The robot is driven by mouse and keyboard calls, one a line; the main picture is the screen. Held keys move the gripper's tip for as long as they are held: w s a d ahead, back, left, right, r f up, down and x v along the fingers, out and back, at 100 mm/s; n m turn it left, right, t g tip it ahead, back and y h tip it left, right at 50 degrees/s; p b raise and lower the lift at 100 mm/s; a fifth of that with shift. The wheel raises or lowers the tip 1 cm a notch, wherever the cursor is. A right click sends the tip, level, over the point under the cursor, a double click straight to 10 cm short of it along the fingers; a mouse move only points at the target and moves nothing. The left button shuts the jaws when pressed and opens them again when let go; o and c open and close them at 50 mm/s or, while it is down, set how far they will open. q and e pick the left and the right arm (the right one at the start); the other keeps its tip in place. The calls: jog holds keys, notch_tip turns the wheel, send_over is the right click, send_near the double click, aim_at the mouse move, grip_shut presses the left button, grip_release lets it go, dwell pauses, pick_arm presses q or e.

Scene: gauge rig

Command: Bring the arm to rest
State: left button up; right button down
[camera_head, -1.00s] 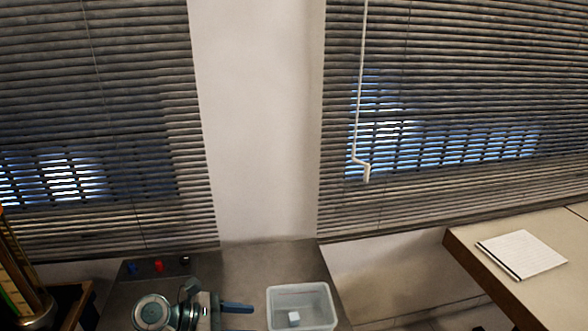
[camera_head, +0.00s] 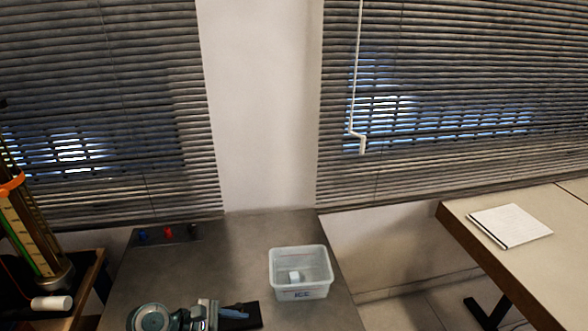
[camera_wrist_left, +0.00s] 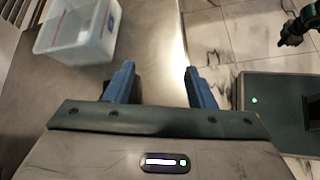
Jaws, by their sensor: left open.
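My left arm comes in at the bottom of the head view, and its gripper (camera_head: 234,318) is over the dark table, partly cut off by the frame's lower edge. In the left wrist view the two blue fingers of this gripper (camera_wrist_left: 160,86) stand well apart with nothing between them. The table's bare surface lies beyond them. A dark jointed part, seemingly of my right arm, shows at the upper right of the left wrist view; its jaws cannot be made out.
A clear ICE bin (camera_head: 300,292) with a pale cube (camera_head: 294,276) stands right of my left gripper. Blue and red knobs (camera_head: 168,232) line the table's back. A gauge stand (camera_head: 30,225) is at left. A notepad (camera_head: 510,226) lies on the right table (camera_head: 555,265).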

pick_arm(q)
jog(key=s+a+f+m+y, duration=0.3)
jog(key=s+a+m+y, duration=0.35)
jog(key=s+m, duration=0.35)
jog(key=s+a+f+m+y, duration=0.2)
jog(key=s+a+m+y, duration=0.3)
jog(key=s+a+m, duration=0.5)
notch_tip(320, 180, down, 30)
jog(key=s+n+g+b, duration=0.1)
jog(key=s+n+b, duration=0.1)
jog(key=s+a+f+g+b, duration=0.1)
jog(key=s+f, duration=1.8)
jog(key=f, duration=0.4)
jog(key=shift+a, duration=0.4)
pick_arm(e)
jog(key=f, duration=0.3)
jog(key=shift+s+d+f, duration=0.1)
jog(key=shift+s+f, duration=0.05)
jog(key=shift+s, duration=0.2)
pick_arm(q)
jog(key=shift+n, duration=0.3)
